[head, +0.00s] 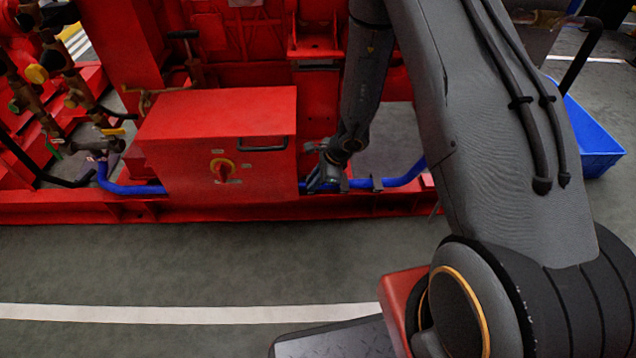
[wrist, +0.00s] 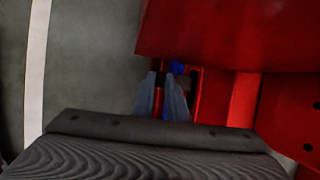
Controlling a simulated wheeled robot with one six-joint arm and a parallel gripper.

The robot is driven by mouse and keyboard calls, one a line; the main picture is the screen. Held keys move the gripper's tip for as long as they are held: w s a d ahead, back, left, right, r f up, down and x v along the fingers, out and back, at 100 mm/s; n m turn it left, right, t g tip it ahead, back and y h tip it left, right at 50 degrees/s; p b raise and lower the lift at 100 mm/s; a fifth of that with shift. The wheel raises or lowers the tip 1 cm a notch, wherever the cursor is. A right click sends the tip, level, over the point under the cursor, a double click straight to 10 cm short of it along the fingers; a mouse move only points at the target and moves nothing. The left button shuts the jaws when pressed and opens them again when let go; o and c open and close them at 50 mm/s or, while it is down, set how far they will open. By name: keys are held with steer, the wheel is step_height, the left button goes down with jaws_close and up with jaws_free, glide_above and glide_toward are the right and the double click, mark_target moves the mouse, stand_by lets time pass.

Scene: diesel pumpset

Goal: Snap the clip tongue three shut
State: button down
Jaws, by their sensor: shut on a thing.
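A blue hose (head: 398,181) runs along the red base frame, passing behind the red box. Dark clips sit on it to the right of my gripper, one close by (head: 345,184) and one farther right (head: 377,184). My gripper (head: 313,187) reaches down to the hose just right of the box. In the wrist view my gripper (wrist: 163,102) shows two grey fingers close together, with a bit of blue hose (wrist: 177,67) beyond them. It is shut on what seems to be a clip tongue, mostly hidden by the fingers. Whether that clip is latched I cannot tell.
The red box (head: 215,135) with a rotary switch (head: 222,171) and a dark handle stands right beside my gripper. The red base frame (head: 250,208) runs below. A blue bin (head: 590,140) is at the right. The grey floor in front is clear.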

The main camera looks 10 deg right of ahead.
steer(key=c, duration=2)
jaws_free()
steer(key=shift+p+v, duration=1.45)
steer(key=shift+v, duration=2.35)
